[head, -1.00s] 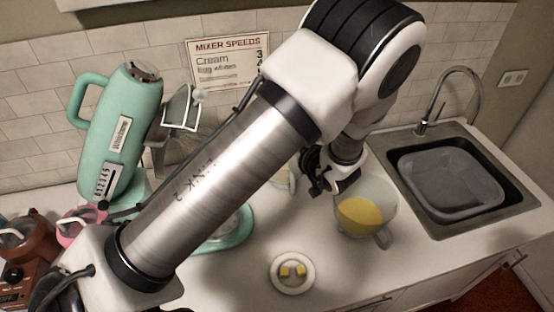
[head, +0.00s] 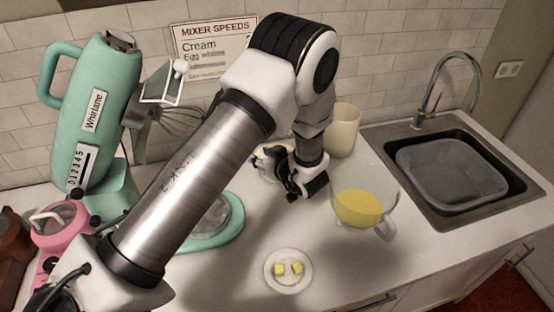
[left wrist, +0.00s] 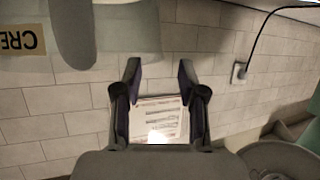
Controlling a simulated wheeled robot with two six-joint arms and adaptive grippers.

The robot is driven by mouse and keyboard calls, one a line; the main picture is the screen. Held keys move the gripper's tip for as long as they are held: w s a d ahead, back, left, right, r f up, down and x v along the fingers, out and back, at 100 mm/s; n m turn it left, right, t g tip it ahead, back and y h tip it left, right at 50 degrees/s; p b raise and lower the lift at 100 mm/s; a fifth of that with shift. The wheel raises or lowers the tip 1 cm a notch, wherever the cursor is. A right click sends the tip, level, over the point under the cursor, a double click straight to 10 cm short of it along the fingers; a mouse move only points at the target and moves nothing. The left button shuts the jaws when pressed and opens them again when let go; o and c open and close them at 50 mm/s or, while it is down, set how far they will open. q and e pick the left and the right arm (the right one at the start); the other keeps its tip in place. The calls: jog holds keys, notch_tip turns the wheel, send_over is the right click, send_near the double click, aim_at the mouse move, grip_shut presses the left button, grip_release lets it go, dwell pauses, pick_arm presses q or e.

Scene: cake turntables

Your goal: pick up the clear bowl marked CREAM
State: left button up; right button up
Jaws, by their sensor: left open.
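The clear bowl marked CREAM appears to be the pale bowl (head: 268,163) on the counter behind my left gripper (head: 303,193); the gripper hides part of it, and its marking cannot be read in the head view. In the left wrist view, a see-through wall with an upside-down tan label (left wrist: 20,41) reading "CRE" fills the upper left, cut off by the frame. My left gripper (left wrist: 158,78) is open with nothing between its fingers, and the label is off to their left there. My right gripper is not in view.
A glass jug of yellow liquid (head: 360,208) stands close right of the gripper, with a cream canister (head: 343,130) behind. A mint mixer (head: 95,115) is left, a butter plate (head: 289,284) in front, a sink (head: 455,222) right. A speeds card (head: 215,42) is on the wall.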

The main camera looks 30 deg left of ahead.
pick_arm(q)
jog(key=p+x, duration=0.1)
jog(key=x, duration=0.4)
jog(key=shift+w+a+f, duration=0.1)
jog(key=shift+a, duration=0.2)
jog(key=shift+d, duration=0.15)
grip_shut()
